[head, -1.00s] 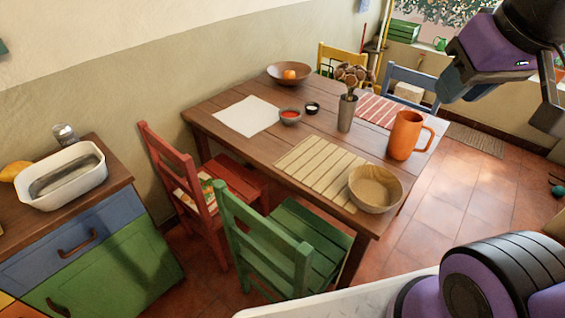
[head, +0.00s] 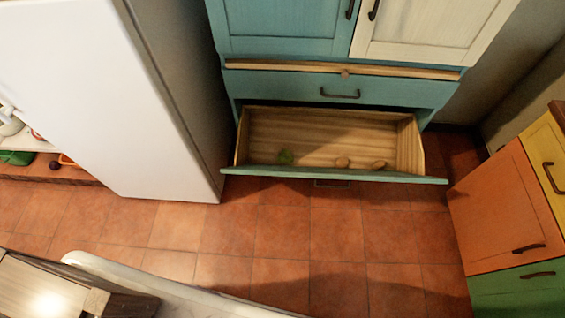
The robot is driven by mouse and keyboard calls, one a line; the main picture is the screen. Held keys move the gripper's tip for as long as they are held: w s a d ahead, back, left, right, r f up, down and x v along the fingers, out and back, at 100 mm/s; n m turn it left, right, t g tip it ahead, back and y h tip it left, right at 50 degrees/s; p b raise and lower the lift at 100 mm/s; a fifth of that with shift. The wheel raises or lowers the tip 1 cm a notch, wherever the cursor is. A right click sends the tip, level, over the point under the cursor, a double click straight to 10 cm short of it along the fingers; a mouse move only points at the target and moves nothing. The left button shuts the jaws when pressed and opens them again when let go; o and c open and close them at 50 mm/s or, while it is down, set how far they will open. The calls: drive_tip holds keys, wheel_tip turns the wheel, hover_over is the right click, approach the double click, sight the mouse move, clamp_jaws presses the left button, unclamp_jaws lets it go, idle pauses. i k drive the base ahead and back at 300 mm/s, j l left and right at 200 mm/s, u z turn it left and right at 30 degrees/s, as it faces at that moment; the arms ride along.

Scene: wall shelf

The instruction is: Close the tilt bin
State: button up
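The tilt bin (head: 345,174) is at the bottom of a teal cabinet in the head view. Its teal front leans out from the cabinet and its wooden inside shows, so it stands open. A dark handle (head: 332,183) shows just below the front's top edge. My gripper is not in view, so its state is hidden.
A white fridge (head: 90,90) stands left of the cabinet. An orange, yellow and green cabinet (head: 505,210) stands at the right. A closed teal drawer (head: 290,87) is above the bin. The tiled floor (head: 310,235) before the bin is clear.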

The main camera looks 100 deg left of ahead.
sight(317, 138)
drive_tip(key=u, duration=1.95)
drive_tip(key=k+l+u, duration=0.55)
drive_tip(key=k+u, duration=0.35)
drive_tip(key=k+l, duration=0.1)
drive_tip(key=k, duration=0.15)
drive_tip(key=i+j+z, duration=0.15)
drive_tip(key=z, duration=0.25)
drive_tip(key=i+j+z, duration=0.1)
drive_tip(key=z, duration=0.35)
drive_tip(key=i+j+z, duration=0.1)
drive_tip(key=j, duration=0.25)
drive_tip(key=i+j, duration=0.2)
drive_tip(key=j, duration=0.15)
drive_tip(key=i+j+z, duration=0.15)
drive_tip(key=j, duration=0.2)
drive_tip(key=i+j, duration=0.15)
drive_tip(key=j, duration=0.25)
drive_tip(key=i+j+z, duration=0.15)
drive_tip(key=j, duration=0.2)
